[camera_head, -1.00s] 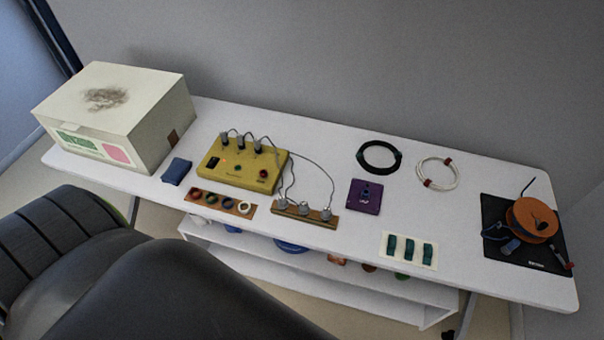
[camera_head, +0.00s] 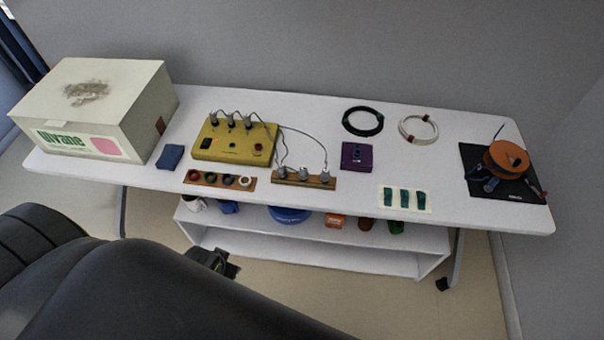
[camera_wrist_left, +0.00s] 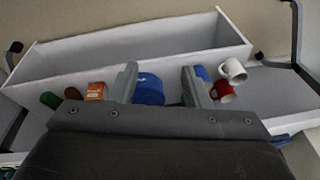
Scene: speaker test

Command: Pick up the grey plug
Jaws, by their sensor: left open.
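Three grey plugs stand in a wooden strip (camera_head: 345,181) at the table's front edge: left (camera_head: 282,172), middle (camera_head: 304,176) and right (camera_head: 325,177). Cables rise from at least two of them. More grey plugs (camera_head: 231,122) stand along the back of a yellow box (camera_head: 206,155). Which plug is meant, I cannot tell. My left gripper (camera_head: 222,264) is partly hidden behind my dark arm, below and in front of the table. In the left wrist view my left gripper (camera_wrist_left: 160,72) is open and empty, facing the lower shelf. My right gripper is not in view.
The white table (camera_head: 330,120) carries a large box (camera_head: 80,120), a purple box (camera_head: 357,156), cable coils (camera_head: 363,121) and an orange reel (camera_head: 507,158) on a black mat. Below, a shelf (camera_head: 330,245) holds mugs (camera_wrist_left: 233,70) and a blue item (camera_wrist_left: 149,88).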

